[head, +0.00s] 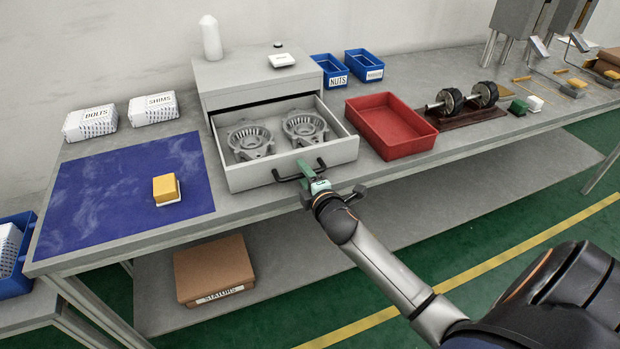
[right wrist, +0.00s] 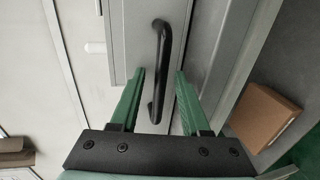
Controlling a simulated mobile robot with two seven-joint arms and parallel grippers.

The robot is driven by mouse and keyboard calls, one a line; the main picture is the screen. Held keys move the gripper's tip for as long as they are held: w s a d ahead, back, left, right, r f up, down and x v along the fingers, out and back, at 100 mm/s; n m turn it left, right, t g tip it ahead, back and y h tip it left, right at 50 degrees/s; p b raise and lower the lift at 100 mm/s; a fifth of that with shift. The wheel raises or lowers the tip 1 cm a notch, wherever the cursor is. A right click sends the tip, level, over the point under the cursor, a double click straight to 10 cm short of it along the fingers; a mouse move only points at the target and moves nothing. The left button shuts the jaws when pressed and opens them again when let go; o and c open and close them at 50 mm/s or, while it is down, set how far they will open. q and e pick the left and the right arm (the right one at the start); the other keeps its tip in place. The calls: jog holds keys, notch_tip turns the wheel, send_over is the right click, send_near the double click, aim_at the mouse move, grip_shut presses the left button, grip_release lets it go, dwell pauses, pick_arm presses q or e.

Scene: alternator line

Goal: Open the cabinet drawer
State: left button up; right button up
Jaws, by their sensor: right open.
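The grey cabinet (head: 250,75) stands on the bench with its drawer (head: 290,165) pulled out. Two grey metal housings (head: 250,139) lie side by side in the drawer. The drawer's black bar handle (head: 283,177) is on its front face; it also shows in the right wrist view (right wrist: 163,45). My right gripper (head: 308,171) is at the handle. In the right wrist view its green fingers (right wrist: 158,80) are open, one on each side of the handle, with gaps visible. My left gripper is not in view.
A red tray (head: 390,127) stands just right of the drawer. A blue mat (head: 110,195) with a yellow block (head: 165,188) lies to the left. A cardboard box (head: 213,270) sits on the shelf below. Blue bins (head: 330,73) stand behind.

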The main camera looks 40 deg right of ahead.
jog(key=v, duration=1.2)
jog(key=shift+s, duration=0.1)
jog(key=s+a+f+m+g+y, duration=0.3)
jog(key=s+a+f+m, duration=0.3)
jog(key=f, duration=0.4)
jog(key=s+a+f+m+g+y, duration=0.3)
jog(key=s+a+f+m, duration=0.4)
jog(key=s+a+f, duration=0.2)
notch_tip(320, 180, down, 2)
jog(key=shift+s+a+f, duration=0.15)
jog(key=shift+s+a, duration=0.1)
jog(key=shift+s, duration=0.05)
